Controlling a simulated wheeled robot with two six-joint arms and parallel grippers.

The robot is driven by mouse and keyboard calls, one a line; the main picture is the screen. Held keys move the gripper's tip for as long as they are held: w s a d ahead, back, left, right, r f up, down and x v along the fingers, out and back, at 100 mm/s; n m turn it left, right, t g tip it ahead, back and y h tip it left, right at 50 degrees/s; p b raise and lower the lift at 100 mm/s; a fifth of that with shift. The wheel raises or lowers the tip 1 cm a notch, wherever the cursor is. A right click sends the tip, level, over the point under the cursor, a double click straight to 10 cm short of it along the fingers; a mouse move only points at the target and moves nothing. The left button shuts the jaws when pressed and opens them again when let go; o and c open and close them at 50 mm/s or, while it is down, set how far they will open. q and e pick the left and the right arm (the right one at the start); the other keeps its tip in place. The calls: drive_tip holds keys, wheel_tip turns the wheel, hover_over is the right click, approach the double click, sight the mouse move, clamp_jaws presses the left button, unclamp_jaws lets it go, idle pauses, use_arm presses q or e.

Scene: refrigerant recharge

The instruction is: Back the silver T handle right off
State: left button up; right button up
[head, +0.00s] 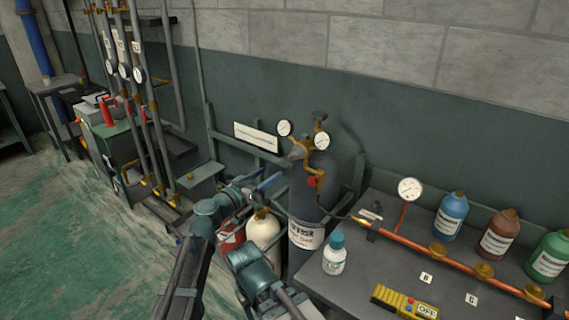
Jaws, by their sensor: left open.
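A dark gas cylinder (304,215) stands upright beside the bench. A brass regulator (310,147) with two round white gauges is at its top. A small grey, cone-like part (294,154) sticks out on the regulator's left side. It may be the silver T handle, but it is too small to make out a crossbar. A red knob (312,181) sits on the brass fitting below. My left gripper (266,188) is open, left of the cylinder and lower than the regulator, apart from the grey part. My right gripper is not in view.
A cream cylinder (263,232) and a red one (231,236) stand below my left gripper. The bench (345,291) at right holds a copper pipe (420,250), bottles and a yellow meter (404,302). Grey rails (240,146) run behind the cylinder.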

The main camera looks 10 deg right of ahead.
sight(283, 164)
use_arm(q)
drive_tip(key=x, duration=0.9)
clamp_jaws()
